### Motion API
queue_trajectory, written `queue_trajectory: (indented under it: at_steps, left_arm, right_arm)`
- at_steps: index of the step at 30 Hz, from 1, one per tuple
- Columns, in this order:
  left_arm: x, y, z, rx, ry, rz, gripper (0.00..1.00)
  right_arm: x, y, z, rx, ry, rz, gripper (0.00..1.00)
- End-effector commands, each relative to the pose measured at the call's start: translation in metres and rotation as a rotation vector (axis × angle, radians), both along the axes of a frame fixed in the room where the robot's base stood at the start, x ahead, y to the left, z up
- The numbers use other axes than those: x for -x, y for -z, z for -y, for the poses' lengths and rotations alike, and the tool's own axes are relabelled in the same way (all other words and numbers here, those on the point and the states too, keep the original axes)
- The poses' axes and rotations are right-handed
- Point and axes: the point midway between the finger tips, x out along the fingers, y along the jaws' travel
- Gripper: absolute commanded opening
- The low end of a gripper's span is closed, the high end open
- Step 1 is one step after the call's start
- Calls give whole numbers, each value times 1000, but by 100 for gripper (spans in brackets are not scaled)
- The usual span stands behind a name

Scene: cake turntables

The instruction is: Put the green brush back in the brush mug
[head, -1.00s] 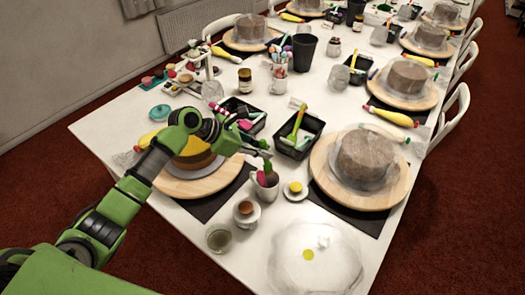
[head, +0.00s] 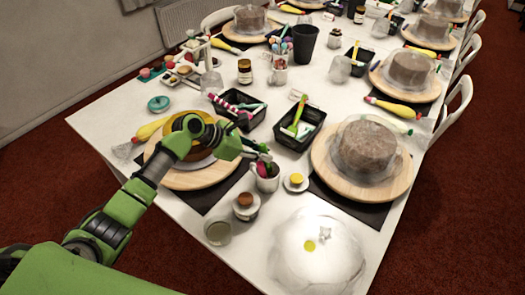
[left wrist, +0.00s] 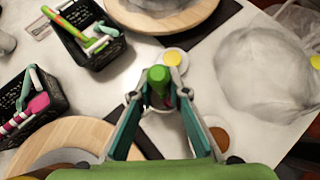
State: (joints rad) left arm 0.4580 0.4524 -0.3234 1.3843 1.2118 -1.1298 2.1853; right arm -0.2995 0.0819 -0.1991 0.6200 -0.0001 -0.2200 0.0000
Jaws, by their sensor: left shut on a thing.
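The brush mug (head: 267,184) is a small white mug near the front of the table, with dark pink and green showing at its mouth. My left gripper (head: 264,156) is just above the mug. In the left wrist view the green brush (left wrist: 159,78) is seen nearly end-on between the fingers of the left gripper (left wrist: 159,97), which is shut on it. The brush points down over the mug; its lower end appears to be within the rim, but the fingers and handle hide much of this. My right gripper is not in view.
A cake on a wooden turntable (head: 320,164) stands to the right; another turntable (head: 212,180) lies under my left arm. Black trays (head: 318,117) with tools sit behind the mug. A small saucer (head: 295,187), a jar (head: 246,208) and a clear dome (head: 318,262) are close by.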

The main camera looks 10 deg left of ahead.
Motion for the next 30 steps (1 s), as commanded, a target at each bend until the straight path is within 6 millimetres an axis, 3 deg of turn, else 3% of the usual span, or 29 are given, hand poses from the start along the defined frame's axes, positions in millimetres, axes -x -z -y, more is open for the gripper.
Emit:
queue_trajectory:
  at_steps: [11, 30]
  left_arm:
    - [1, 4, 0, -1, 1, -5, 0]
    - [2, 29, 0, -3, 2, -7, 0]
  right_arm:
    - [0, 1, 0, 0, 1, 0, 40]
    - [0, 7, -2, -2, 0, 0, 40]
